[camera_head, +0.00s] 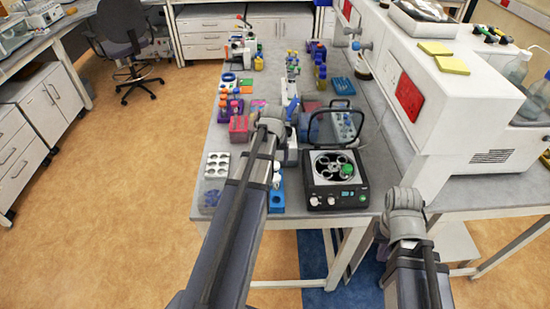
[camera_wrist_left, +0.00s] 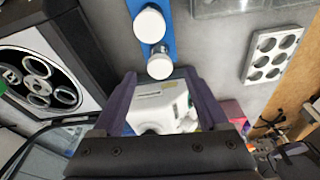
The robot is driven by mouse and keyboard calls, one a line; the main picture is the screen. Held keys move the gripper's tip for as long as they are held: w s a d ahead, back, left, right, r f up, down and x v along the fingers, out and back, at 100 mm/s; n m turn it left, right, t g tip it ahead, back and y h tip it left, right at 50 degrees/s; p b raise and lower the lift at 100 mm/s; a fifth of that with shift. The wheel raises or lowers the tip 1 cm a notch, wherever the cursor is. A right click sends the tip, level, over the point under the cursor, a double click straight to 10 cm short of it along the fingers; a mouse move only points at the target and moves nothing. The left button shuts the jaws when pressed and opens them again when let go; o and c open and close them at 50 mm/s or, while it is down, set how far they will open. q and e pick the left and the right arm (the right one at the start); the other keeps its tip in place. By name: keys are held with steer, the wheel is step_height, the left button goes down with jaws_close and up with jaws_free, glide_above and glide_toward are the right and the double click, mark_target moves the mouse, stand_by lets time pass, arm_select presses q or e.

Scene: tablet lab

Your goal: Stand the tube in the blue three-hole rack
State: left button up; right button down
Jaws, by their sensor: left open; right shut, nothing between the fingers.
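The blue rack (camera_head: 277,203) stands near the table's front edge, left of the centrifuge. Two white-capped tubes (camera_head: 276,170) stand upright at it; their caps also show in the left wrist view (camera_wrist_left: 150,25), over the blue rack (camera_wrist_left: 171,40). A green-capped tube (camera_head: 347,169) sits in the centrifuge rotor. My left gripper (camera_head: 291,155) is behind the rack, partly hidden by its arm. In the left wrist view its fingers (camera_wrist_left: 160,95) are apart, with a white shape visible between them that I cannot identify. My right arm is at lower right; its fingers are hidden.
The black centrifuge (camera_head: 322,203) has its lid raised. A white six-hole block (camera_head: 217,164) and a clear bin (camera_head: 210,196) stand left of the rack. Coloured tube racks (camera_head: 230,106) fill the table's left side farther back. A large white machine (camera_head: 455,125) stands at right.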

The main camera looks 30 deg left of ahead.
arm_select(q)
steer(key=r+p, duration=0.3)
steer(key=s+r+p, duration=0.1)
steer(key=r, duration=0.1)
steer(key=shift+d+r, duration=0.25)
arm_select(e)
step_height(320, 180, up, 6)
steer(key=shift+f, duration=0.25)
arm_select(q)
steer(key=s+d+f+m+b, duration=0.2)
steer(key=s+d, duration=0.3)
steer(key=d, duration=0.5)
steer(key=s+d+f+m+g+b, duration=0.1)
steer(key=s+d+f+m+b, duration=0.2)
steer(key=d, duration=0.6)
steer(key=s+d+f+m+g+b, duration=0.1)
steer(key=s+d+f+m+b, duration=0.2)
steer(key=s+d, duration=0.4)
steer(key=d+f, duration=0.1)
steer(key=d, duration=0.2)
steer(key=shift+d+m, duration=0.35)
steer(key=shift+m, duration=0.05)
arm_select(e)
step_height(320, 180, down, 9)
